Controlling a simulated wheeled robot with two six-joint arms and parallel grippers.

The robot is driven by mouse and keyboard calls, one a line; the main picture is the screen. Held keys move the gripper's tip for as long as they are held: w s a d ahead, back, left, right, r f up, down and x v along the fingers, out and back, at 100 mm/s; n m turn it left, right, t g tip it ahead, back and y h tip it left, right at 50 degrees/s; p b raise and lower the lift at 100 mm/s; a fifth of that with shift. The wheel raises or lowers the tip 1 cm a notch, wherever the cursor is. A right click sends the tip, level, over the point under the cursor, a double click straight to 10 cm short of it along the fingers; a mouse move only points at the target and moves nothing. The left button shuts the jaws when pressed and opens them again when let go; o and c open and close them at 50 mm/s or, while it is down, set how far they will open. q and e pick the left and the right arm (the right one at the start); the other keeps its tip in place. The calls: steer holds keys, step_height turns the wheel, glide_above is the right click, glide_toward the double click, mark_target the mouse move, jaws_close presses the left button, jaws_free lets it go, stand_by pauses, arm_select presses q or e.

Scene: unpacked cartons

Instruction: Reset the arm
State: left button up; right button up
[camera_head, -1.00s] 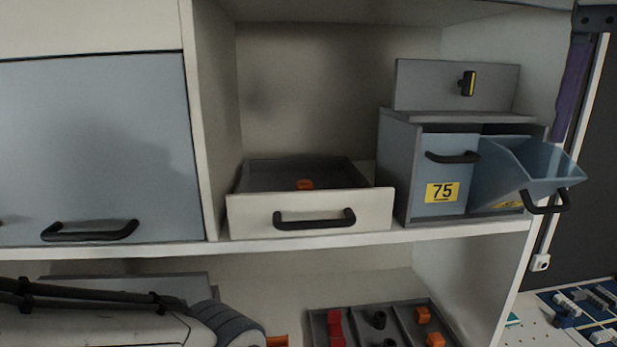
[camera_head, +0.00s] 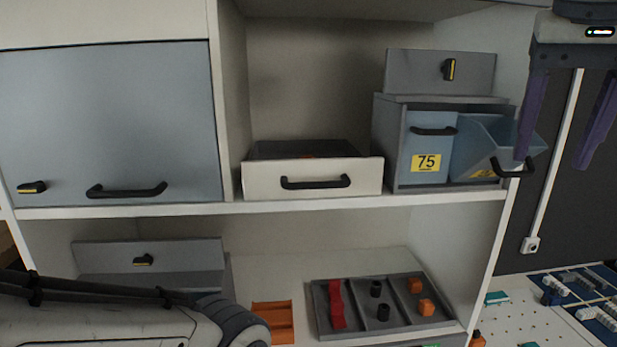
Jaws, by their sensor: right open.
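My right gripper (camera_head: 567,125) comes in at the upper right corner, with two purple fingers pointing down and spread apart. It is open and nothing shows between the fingers. Its left finger overlaps the tilted-out blue bin (camera_head: 489,143) of the grey cabinet (camera_head: 388,140) in the picture; I cannot tell whether they touch. My left arm lies along the lower left edge. Its gripper is not in view.
A white drawer (camera_head: 313,180) with a black handle stands on the shelf. Below is a divided tray (camera_head: 352,328) with red, black and orange parts, beside an orange holder (camera_head: 272,321). A blue-grey door (camera_head: 115,125) is at left. Circuit-like boards (camera_head: 590,300) lie at lower right.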

steer(key=w+a+f+n+y+b, duration=0.1)
steer(key=w+a+f+n+b, duration=0.2)
steer(key=f, duration=0.6)
steer(key=a+f+n+g+y+b, duration=0.1)
steer(key=a+f+n+b, duration=0.15)
steer(key=a+f, duration=0.5)
steer(key=w+a+f+n+b, duration=0.2)
steer(key=a+f+b, duration=0.1)
steer(key=f, duration=0.7)
steer(key=s+a+f+n+b, duration=0.2)
steer(key=s+f, duration=0.2)
steer(key=f, duration=0.5)
steer(key=s+a+f+n+g+y+b, duration=0.1)
steer(key=s+a+f+n+b, duration=0.1)
steer(key=s+f, duration=0.3)
steer(key=s+a+f+n+g+b, duration=0.1)
steer(key=s+a+f+n+b, duration=0.1)
steer(key=f, duration=1.2)
steer(key=s+a+b, duration=0.1)
steer(key=s, duration=0.1)
steer(key=shift+s+a, duration=0.3)
steer(key=shift+s, duration=0.05)
